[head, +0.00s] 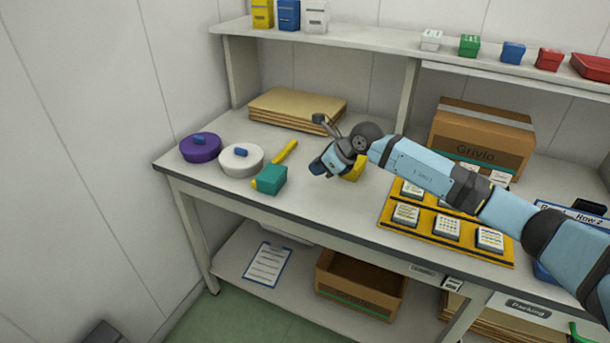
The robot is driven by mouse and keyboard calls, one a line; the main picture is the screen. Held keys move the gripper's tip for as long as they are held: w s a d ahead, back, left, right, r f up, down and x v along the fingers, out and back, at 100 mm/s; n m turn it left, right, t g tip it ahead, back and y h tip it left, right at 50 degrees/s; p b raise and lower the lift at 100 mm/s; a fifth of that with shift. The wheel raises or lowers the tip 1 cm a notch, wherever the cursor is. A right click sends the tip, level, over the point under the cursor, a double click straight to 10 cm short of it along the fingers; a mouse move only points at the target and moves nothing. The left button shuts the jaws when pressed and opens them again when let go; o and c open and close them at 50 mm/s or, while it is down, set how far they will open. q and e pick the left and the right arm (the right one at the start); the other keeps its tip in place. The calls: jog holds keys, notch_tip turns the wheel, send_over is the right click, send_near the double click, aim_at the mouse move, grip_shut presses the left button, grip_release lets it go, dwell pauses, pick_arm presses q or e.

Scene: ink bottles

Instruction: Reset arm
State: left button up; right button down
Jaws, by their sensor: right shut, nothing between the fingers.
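My right arm reaches in from the right over the workbench (330,222). My right gripper (318,168) is shut and empty, above the bench near its middle. A teal box (272,181) stands to the left of and below the gripper in the picture. A yellow object (355,168) shows partly behind the gripper; the rest of it is hidden. My left gripper is not in view.
A purple round container (199,149), a white one (240,160) and a yellow stick (284,152) lie on the left. Stacked cardboard (298,107) and a carton (480,140) stand behind. A yellow tray (395,224) holds several labelled blocks. Small boxes line the shelf (375,42).

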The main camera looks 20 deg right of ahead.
jog(key=s+a+f+m+t+y, duration=0.3)
jog(key=s+a+m+t+y, duration=0.2)
jog(key=s+a+m+y, duration=0.7)
jog(key=s+a+f+m+g+h, duration=0.1)
jog(key=s+f+m+h, duration=0.7)
jog(key=s+m, duration=0.6)
jog(key=s+f+m+h, duration=0.7)
jog(key=s+f+m, duration=0.4)
jog(key=m, duration=0.5)
pick_arm(q)
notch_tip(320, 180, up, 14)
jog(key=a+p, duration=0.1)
jog(key=p, duration=1.6)
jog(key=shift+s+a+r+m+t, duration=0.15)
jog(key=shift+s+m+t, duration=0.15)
pick_arm(e)
notch_tip(320, 180, up, 15)
jog(key=d, duration=0.1)
jog(key=shift+s+f+n, duration=0.2)
jog(key=shift+s+n, duration=0.15)
jog(key=shift+n, duration=0.05)
jog(key=shift+d, duration=0.1)
